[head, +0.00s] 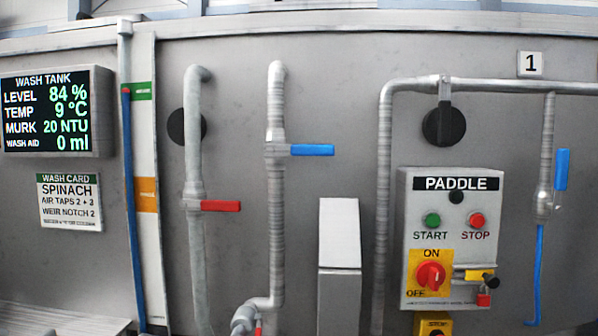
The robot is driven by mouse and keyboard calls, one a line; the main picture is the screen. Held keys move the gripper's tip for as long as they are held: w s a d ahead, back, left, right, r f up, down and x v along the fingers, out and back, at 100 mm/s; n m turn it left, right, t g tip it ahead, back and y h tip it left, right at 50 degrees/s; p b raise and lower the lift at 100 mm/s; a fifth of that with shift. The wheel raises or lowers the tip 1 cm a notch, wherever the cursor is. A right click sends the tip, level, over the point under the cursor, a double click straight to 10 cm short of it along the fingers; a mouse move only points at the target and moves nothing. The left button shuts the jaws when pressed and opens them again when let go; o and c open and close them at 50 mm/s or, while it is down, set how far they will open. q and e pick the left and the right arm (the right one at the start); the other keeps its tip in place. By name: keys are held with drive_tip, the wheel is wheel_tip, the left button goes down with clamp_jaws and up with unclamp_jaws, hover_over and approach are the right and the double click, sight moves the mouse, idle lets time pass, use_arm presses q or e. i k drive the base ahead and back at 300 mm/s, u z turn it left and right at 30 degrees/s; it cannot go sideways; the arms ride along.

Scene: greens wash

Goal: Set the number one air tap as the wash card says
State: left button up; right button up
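The wash card (69,202) hangs at the left and reads SPINACH, AIR TAPS 2 + 3, WEIR NOTCH 2; its bottom line is too small to read. A number 1 plate (530,64) is at the upper right, above a horizontal pipe (500,86). Below and right of the plate, a thin branch pipe drops to a tap with a blue lever (562,170). The lever stands upright, in line with its pipe, and a blue hose (539,265) hangs below. No plates 2 or 3 show. Neither gripper is in view.
A wash tank display (50,112) reads level 84 %, 9 °C, 20 NTU, wash aid 0 ml. Pipes carry a red lever (220,206) and a blue lever (312,150), both horizontal. The paddle box (408,235) stands left of the hose; a grey post (340,255) stands mid-view.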

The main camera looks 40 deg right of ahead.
sight(562, 154)
drive_tip(key=u, duration=1.75)
drive_tip(key=k, duration=2.85)
drive_tip(key=z, duration=3.25)
